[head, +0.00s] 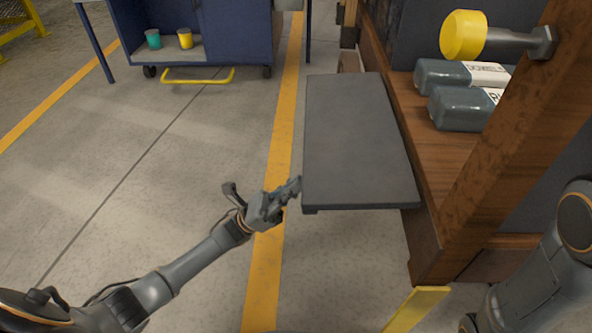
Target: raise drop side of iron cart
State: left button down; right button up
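The drop side (355,140) is a flat dark grey panel in the head view. It sticks out to the left from the cart's brown deck (455,165) and looks roughly level. The cart stands at the right, with a brown corner post (510,130). My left gripper (293,187) is at the near left edge of the panel, with its tips very close to it; I cannot tell whether they touch. Its finger opening is too small to make out. My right arm shows at the lower right, but its gripper is not visible.
Two dark grey containers (465,105) with white labels lie on the deck. A yellow knob (464,35) on a grey shaft is above them. A blue cart (200,30) with teal and yellow cups stands at the back left. The floor (150,170) at left is clear.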

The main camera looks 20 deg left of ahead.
pick_arm(q)
jog(key=r, duration=0.2)
jog(key=r+b, duration=0.1)
jog(key=r, duration=0.2)
jog(key=shift+d, duration=0.2)
